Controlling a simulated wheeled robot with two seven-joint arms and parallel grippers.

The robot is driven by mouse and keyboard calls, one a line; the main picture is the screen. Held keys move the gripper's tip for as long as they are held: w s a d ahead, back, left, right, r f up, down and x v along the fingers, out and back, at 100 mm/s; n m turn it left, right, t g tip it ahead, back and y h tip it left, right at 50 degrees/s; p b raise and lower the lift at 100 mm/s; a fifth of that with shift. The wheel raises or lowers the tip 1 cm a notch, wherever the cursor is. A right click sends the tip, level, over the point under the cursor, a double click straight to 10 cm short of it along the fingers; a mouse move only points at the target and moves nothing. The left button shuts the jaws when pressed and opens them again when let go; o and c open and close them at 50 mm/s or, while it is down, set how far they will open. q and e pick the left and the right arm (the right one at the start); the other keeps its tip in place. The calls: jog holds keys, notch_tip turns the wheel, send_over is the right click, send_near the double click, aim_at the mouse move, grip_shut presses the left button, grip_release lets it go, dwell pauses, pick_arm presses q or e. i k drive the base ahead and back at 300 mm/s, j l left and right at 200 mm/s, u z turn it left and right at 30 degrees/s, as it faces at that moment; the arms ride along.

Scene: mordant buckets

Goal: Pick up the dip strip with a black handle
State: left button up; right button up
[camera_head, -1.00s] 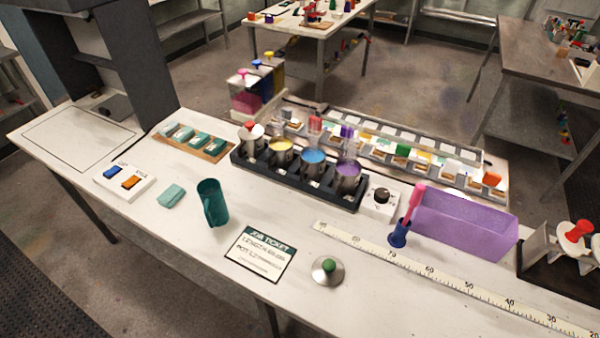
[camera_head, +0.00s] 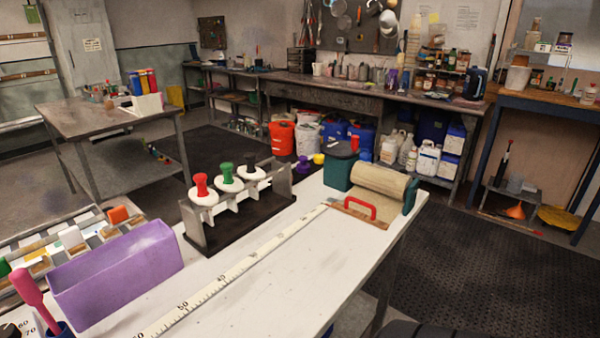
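A dark rack (camera_head: 250,222) with metal uprights stands on the white bench. Three knob-handled pieces with white round collars sit in a row on it: a red-handled one (camera_head: 201,187) nearest, a green-handled one (camera_head: 227,174) in the middle, and a black-handled one (camera_head: 250,161) farthest back. The black-handled one looks like the dip strip. Its lower part is mostly hidden behind the rack and is too small to make out. Neither of my grippers is in view.
A purple bin (camera_head: 118,275) stands left of the rack, beside a pink-handled tool (camera_head: 32,297). A long ruler (camera_head: 237,272) lies along the bench. A beige roll (camera_head: 372,184), a red handle (camera_head: 357,206) and a green box (camera_head: 340,166) stand at the far end. Clear bench lies right of the ruler.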

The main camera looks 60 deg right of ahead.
aim_at(249, 171)
jog(key=z, duration=1.65)
jog(key=u, duration=1.4)
jog(key=z, duration=1.4)
jog(key=i+l, duration=0.1)
jog(key=l, duration=0.45)
